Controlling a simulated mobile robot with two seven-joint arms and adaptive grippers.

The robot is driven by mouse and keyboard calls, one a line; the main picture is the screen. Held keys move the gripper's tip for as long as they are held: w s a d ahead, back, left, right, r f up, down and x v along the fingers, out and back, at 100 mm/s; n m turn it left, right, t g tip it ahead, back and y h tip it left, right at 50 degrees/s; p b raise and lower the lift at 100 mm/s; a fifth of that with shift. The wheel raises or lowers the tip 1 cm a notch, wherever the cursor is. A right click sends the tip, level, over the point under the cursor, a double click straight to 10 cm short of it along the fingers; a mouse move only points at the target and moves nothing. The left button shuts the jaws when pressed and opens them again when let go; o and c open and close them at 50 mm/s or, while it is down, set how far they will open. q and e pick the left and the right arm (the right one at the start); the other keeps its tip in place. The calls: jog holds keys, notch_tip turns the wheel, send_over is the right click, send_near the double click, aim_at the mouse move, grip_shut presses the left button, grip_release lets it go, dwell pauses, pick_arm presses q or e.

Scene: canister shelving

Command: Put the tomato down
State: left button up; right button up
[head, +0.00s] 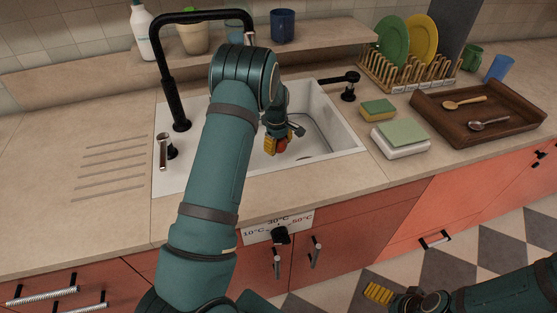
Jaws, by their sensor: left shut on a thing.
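My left arm reaches over the counter, and my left gripper (282,143) is over the basin of the white sink (345,137). It is shut on a small red-orange tomato (284,147). Most of the tomato is hidden by the yellow-padded fingers. I cannot tell whether the tomato touches the basin. My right gripper (380,294) is low at the bottom right, in front of the cabinets and above the checkered floor. One yellow finger pad shows, and its opening cannot be made out.
A black faucet (172,85) rises behind the sink. To the right are sponges (378,109), a white box with a green top (402,140), a wooden tray (463,132) with spoons and a dish rack (398,76). The left counter is clear.

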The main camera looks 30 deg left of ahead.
aim_at(279, 163)
pick_arm(q)
notch_tip(279, 163, down, 8)
jog(key=shift+w+r+b, duration=0.1)
jog(key=shift+r+b, duration=0.15)
jog(key=shift+b, duration=0.35)
jog(key=shift+f, duration=0.15)
jog(key=o, duration=1.2)
jog(key=shift+o, duration=0.2)
jog(key=shift+r, duration=0.2)
jog(key=r, duration=0.4)
jog(key=r+p, duration=0.1)
jog(key=r, duration=0.3)
jog(key=s+r+p, duration=0.1)
jog(key=r, duration=0.3)
